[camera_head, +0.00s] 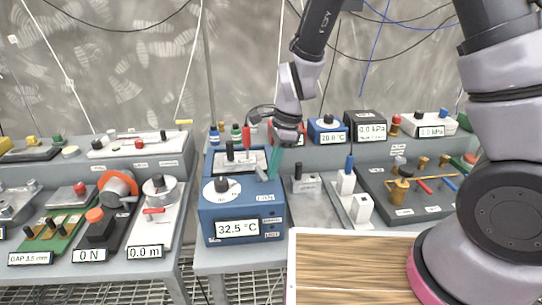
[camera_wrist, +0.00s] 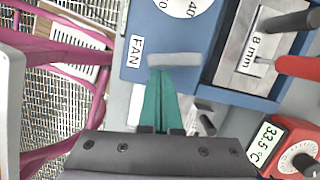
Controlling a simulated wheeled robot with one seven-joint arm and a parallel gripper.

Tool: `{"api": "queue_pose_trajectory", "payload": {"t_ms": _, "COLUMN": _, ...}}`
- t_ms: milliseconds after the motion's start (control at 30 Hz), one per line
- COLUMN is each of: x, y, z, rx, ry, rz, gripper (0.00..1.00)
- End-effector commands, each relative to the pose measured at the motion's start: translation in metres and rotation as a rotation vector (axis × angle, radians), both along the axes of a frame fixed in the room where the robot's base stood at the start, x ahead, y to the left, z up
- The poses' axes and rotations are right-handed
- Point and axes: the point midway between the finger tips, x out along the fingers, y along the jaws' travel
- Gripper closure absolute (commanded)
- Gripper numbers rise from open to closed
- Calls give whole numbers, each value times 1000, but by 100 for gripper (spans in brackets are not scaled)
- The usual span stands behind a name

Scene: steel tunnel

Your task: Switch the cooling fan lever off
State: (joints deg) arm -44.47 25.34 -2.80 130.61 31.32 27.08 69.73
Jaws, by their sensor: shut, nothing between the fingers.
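The cooling fan lever (camera_wrist: 175,60) is a light grey bar beside the "FAN" label (camera_wrist: 136,52) on the blue unit (camera_wrist: 192,30). In the head view the blue unit (camera_head: 215,228) stands at the centre, with a round dial and a display reading 32.5 °C. The lever (camera_head: 262,173) is small there, at the unit's right upper edge. My gripper (camera_wrist: 162,72) has teal fingers, closed together and empty. In the head view my gripper (camera_head: 273,175) points down at the lever. The fingertips are right at the lever; whether they touch cannot be told.
A block marked 8 mm (camera_wrist: 250,45), with black and red handles, sits close to my gripper on the blue unit. A wooden board (camera_head: 350,265) lies in front. Instruments crowd the left bench.

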Motion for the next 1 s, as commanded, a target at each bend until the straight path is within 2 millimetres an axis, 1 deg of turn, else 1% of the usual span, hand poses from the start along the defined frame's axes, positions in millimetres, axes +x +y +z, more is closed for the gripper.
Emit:
{"api": "queue_pose_trajectory", "payload": {"t_ms": 533, "x": 10, "y": 13, "z": 0, "rx": 0, "ry": -1, "rz": 4, "gripper": 100}}
{"api": "queue_pose_trajectory", "payload": {"t_ms": 833, "x": 12, "y": 11, "z": 0, "rx": 0, "ry": -1, "rz": 3, "gripper": 100}}
{"api": "queue_pose_trajectory", "payload": {"t_ms": 1000, "x": 25, "y": 0, "z": 0, "rx": 0, "ry": 1, "rz": 1, "gripper": 100}}
